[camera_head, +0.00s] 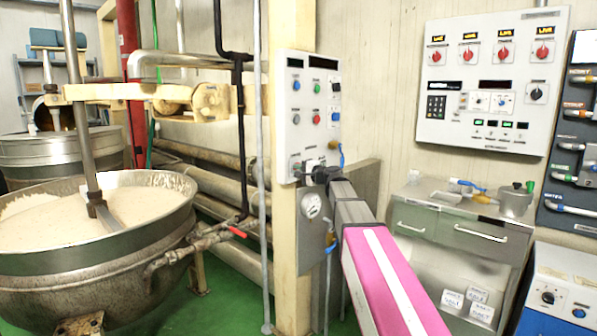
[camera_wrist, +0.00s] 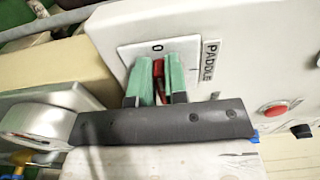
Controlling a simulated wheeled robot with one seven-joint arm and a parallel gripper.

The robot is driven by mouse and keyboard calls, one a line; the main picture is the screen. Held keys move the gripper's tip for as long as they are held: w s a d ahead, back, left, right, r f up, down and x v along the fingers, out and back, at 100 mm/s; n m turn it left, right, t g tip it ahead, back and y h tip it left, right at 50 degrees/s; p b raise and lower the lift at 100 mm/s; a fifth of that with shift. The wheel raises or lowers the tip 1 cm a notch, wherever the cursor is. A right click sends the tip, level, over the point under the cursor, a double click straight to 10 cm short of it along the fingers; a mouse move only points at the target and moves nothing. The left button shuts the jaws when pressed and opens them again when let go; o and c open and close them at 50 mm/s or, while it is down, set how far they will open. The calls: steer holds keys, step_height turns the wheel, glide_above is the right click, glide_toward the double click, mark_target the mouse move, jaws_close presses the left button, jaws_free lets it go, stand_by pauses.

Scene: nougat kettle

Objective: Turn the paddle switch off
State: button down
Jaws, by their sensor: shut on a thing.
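The paddle switch (camera_wrist: 159,68) is a red handle on a white plate (camera_wrist: 133,52) beside a "PADDLE" label (camera_wrist: 209,62). A "0" mark stands on the plate above the handle in the wrist view. My gripper (camera_wrist: 160,72) has its two green fingers closed around the red handle. The fingers and dark palm hide the handle's base and part of the plate. In the head view my gripper (camera_head: 308,168) is at the lower end of the white control panel (camera_head: 311,75) on the cream post. There my gripper hides the switch handle.
A red button (camera_wrist: 273,110) sits on the same panel to the right in the wrist view. A kettle (camera_head: 75,268) with pale contents stands at the left. A steel cabinet (camera_head: 455,240) and a larger control panel (camera_head: 490,85) stand at the right.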

steer(key=c, duration=1.1)
jaws_free()
steer(key=shift+c, duration=0.2)
steer(key=shift+s, duration=0.1)
steer(key=v, duration=1)
steer(key=shift+s+d, duration=0.25)
steer(key=s+a+f+n+g+h, duration=0.15)
steer(key=s+f+g+h, duration=0.35)
steer(key=f, duration=0.9)
steer(key=s+f+n+g+h, duration=0.1)
steer(key=s+f+n+g, duration=0.15)
steer(key=s+f, duration=0.8)
steer(key=s+d+f+n+g+h, duration=0.2)
steer(key=s+f, duration=0.4)
steer(key=f, duration=0.3)
steer(key=s+d+f+n+g+h, duration=0.2)
steer(key=s+f, duration=0.4)
steer(key=f, duration=0.4)
steer(key=d+g+h, duration=0.1)
steer(key=d+h, duration=0.1)
steer(key=shift+s+d+f+n+h, duration=0.2)
steer(key=shift+s+f+n+h, duration=0.1)
steer(key=shift+n+h, duration=0.1)
